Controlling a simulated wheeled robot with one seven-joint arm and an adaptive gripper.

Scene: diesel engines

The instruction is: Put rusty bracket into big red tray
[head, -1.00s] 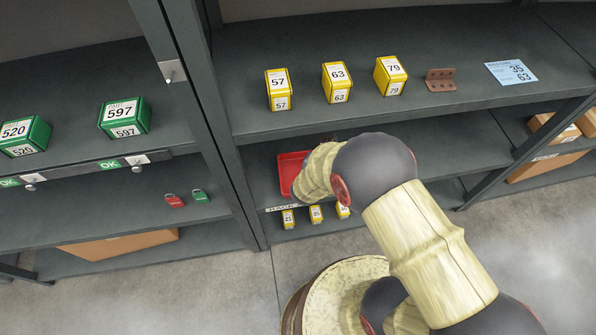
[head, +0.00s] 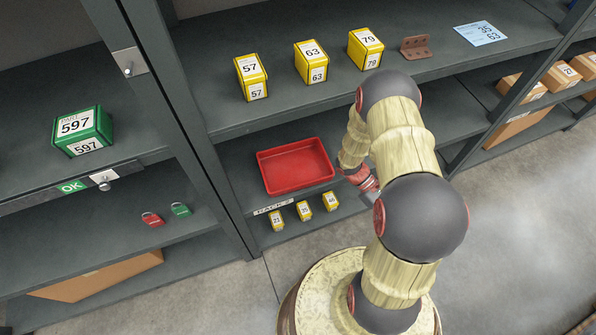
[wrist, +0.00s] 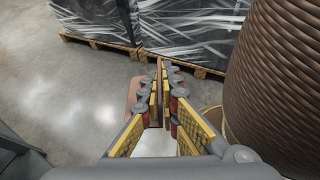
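The big red tray (head: 295,168) lies empty on the middle shelf of the rack in the head view. My gripper (head: 368,186) is just right of the tray, partly hidden by my arm. In the wrist view my gripper (wrist: 164,100) has its fingers close together on a thin brown plate, which looks like a rusty bracket (wrist: 134,92). A flange of it sticks out left of the fingers. Another rusty bracket (head: 415,48) with holes stands on the top shelf, right of the yellow boxes.
Yellow boxes (head: 312,62) stand on the top shelf, beside a blue sheet (head: 480,34). Small yellow boxes (head: 304,210) stand below the tray. A rack post (head: 180,120) rises left of the tray. The wrist view shows wrapped pallets (wrist: 190,28) and open floor.

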